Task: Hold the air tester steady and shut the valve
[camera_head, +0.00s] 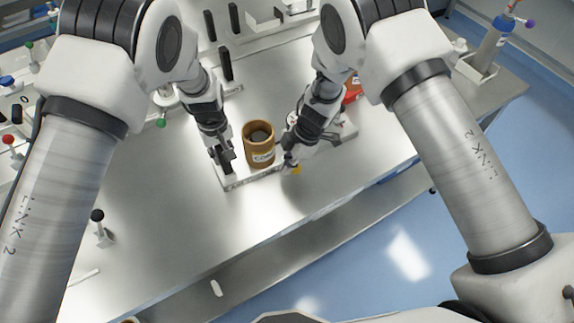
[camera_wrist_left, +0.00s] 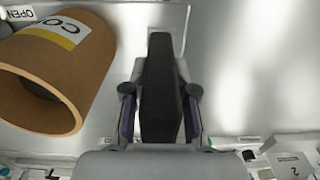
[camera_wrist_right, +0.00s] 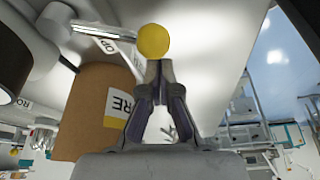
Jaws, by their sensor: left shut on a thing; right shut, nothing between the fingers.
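The air tester's pale base (camera_head: 235,184) lies on the metal bench and carries a brown cardboard core (camera_head: 259,155). My left gripper (camera_head: 224,160) is shut on the black upright handle (camera_wrist_left: 160,90) at the left end of the base. The valve's yellow ball knob (camera_head: 296,170) is at the right of the core, low beside my right gripper (camera_head: 289,160). In the right wrist view, the yellow knob (camera_wrist_right: 153,41) sits just beyond the closed, empty fingertips; I cannot tell whether they touch. An OPEN label (camera_wrist_right: 103,46) shows near it, partly hidden.
The bench top (camera_head: 160,215) is clear in front of the tester. A black-knobbed post (camera_head: 98,225) stands at left. A red object (camera_head: 352,90) is behind my right arm. A blue-grey bottle (camera_head: 490,48) stands at the far right corner.

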